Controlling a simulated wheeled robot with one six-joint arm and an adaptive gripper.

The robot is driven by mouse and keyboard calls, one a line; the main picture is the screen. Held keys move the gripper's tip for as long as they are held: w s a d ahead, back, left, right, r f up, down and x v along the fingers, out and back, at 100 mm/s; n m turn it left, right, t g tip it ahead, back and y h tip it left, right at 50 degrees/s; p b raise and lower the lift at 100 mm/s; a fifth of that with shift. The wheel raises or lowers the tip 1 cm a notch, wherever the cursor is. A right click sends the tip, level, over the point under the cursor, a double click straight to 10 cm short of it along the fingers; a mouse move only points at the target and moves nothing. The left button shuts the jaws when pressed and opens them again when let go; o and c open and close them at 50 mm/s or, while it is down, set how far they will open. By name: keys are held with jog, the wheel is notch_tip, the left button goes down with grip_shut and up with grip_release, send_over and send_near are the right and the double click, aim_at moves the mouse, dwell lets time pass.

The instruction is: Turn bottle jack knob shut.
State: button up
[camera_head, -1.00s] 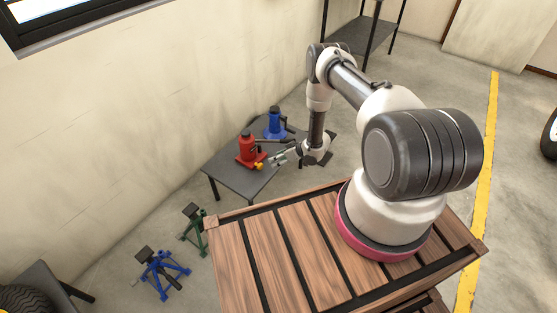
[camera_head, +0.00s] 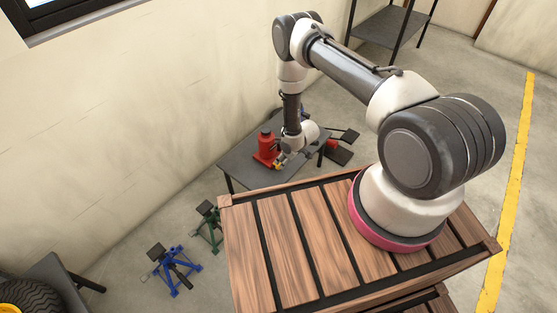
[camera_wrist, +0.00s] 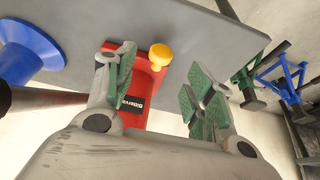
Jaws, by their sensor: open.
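The red bottle jack (camera_head: 266,146) stands on a small grey table (camera_head: 235,163) against the wall. Its yellow knob (camera_wrist: 161,54) sits at the edge of the red base (camera_wrist: 140,96) in the wrist view. The knob also shows in the head view (camera_head: 278,166), low on the jack's right side. My gripper (camera_wrist: 160,82) is open, with green-padded fingers spread on either side of the red base. The knob lies just beyond the fingertips, between them and nearer the left one. Nothing is held. In the head view the fingers are small and partly hidden near the knob.
A blue bottle jack (camera_wrist: 25,50) stands on the same table, mostly hidden by my arm in the head view. Blue (camera_head: 172,268) and green (camera_head: 208,226) jack stands are on the floor. A dark shelf (camera_head: 390,28) stands at the back.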

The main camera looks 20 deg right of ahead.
jog(key=x, duration=0.7)
jog(key=shift+w+a+f, duration=0.1)
jog(key=shift+a+f, duration=0.05)
jog(key=shift+f, duration=0.1)
jog(key=shift+c, duration=0.2)
jog(key=c, duration=1)
